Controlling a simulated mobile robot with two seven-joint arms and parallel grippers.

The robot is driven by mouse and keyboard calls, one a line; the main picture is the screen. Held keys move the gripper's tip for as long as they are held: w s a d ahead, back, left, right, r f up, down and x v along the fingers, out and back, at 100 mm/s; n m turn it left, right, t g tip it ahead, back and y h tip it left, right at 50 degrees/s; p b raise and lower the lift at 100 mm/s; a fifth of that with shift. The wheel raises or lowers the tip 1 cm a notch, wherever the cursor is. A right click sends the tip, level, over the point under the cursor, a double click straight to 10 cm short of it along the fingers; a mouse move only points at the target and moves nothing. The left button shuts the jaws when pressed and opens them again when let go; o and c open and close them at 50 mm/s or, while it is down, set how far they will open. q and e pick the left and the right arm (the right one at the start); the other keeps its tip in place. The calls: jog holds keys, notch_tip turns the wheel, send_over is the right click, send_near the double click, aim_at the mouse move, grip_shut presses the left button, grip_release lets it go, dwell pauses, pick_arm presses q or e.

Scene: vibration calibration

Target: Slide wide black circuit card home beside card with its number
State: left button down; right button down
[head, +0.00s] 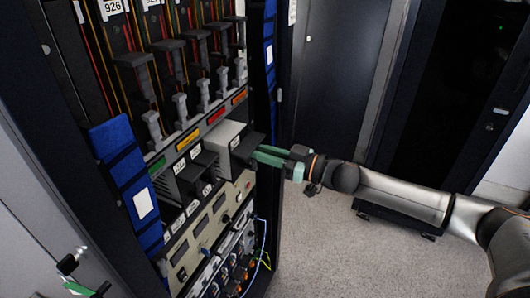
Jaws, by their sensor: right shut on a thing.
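My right gripper (258,154) reaches in from the right with its green fingers shut on the black front part of a wide card (247,147) at the rack's lower card row. The card sticks out of the rack front beside a light grey boxed module (222,137) with a small white number label. How deep the card sits is hidden. Left of the grey module is another dark card (195,172), also with a label. The label numbers are too small to read. A green fingertip of my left gripper (78,289) shows at the bottom left; its jaws are not clear.
Instrument panels (205,228) and cables (262,235) lie beneath. A blue padded strip (125,170) lines the left post. Floor (330,240) is clear at right.

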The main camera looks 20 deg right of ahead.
aim_at(241, 144)
jog(key=shift+x, duration=1.9)
jog(key=shift+w+a, duration=0.3)
jog(key=shift+a, duration=0.05)
jog(key=shift+w+a, duration=0.4)
jog(key=shift+w, duration=0.1)
jog(key=shift+w+a+r, duration=0.1)
jog(key=shift+w+a, duration=0.2)
jog(key=shift+w, duration=0.05)
jog(key=c, duration=0.7)
grip_release()
jog(key=shift+a, duration=0.1)
jog(key=shift+f, duration=0.3)
jog(key=shift+f, duration=0.5)
jog(key=shift+v, duration=2.55)
